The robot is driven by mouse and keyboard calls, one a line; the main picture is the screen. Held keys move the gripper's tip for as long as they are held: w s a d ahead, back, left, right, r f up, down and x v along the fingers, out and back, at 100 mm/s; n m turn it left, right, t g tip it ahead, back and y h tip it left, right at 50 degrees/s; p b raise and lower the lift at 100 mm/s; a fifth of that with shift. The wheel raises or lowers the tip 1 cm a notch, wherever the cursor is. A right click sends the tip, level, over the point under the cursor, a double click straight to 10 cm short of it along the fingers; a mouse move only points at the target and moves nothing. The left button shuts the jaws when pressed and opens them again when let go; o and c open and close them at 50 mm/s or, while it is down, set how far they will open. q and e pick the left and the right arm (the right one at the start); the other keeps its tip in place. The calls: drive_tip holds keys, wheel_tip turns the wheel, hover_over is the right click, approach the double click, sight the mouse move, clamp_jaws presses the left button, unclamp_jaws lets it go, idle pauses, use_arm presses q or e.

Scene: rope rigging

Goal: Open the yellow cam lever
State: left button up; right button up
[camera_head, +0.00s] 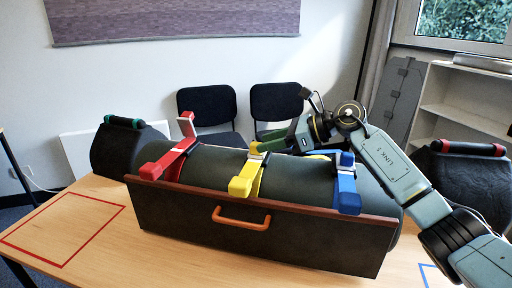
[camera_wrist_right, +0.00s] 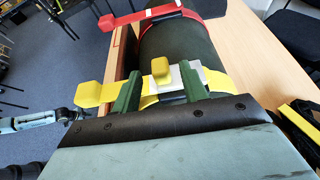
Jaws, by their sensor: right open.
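The yellow strap (camera_head: 241,186) runs over a dark green roll (camera_head: 213,168) between a red and a blue strap. In the right wrist view, the yellow cam lever's knob (camera_wrist_right: 161,68) stands beside a pale metal buckle (camera_wrist_right: 190,78), with a flat yellow strap end (camera_wrist_right: 90,94) to the left. My right gripper (camera_head: 285,142) is above the roll at the yellow strap. In the wrist view its two green fingers (camera_wrist_right: 160,92) are apart, with the knob just beyond the gap between them. Whether they touch it cannot be told.
A dark trough (camera_head: 180,212) with an orange handle (camera_head: 241,218) holds the roll on the wooden table. The red strap (camera_head: 166,160) and blue strap (camera_head: 347,190) flank the yellow one. Black bags stand left (camera_head: 110,150) and right (camera_head: 470,180). The table's left side is clear.

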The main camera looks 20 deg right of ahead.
sight(256, 143)
drive_tip(key=shift+x, duration=2.05)
drive_tip(key=shift+c, duration=0.4)
clamp_jaws()
